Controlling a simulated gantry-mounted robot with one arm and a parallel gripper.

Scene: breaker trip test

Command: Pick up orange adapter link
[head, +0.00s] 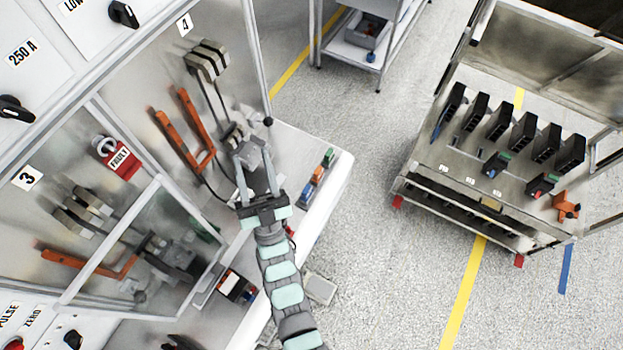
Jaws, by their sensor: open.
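Several orange items show, and I cannot tell for certain which one is the adapter link. A piece of orange bars (183,140) stands in bay 4, left of my gripper. An orange bar (95,259) lies in bay 3. A small orange block (318,175) sits between a green and a blue block on the white ledge, right of my gripper. An orange part (566,206) sits at the right end of the cart. My gripper (252,155) is open, with its fingers pointing into bay 4 near grey terminal hardware. It is apart from the ledge block and the cart part.
The cart (470,174) at right carries a row of black modules (499,117). A red FAULT tag (119,157) hangs near bay 3. Frame posts and clear panels (170,235) border the bays. Open floor (395,150) lies between cabinet and cart.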

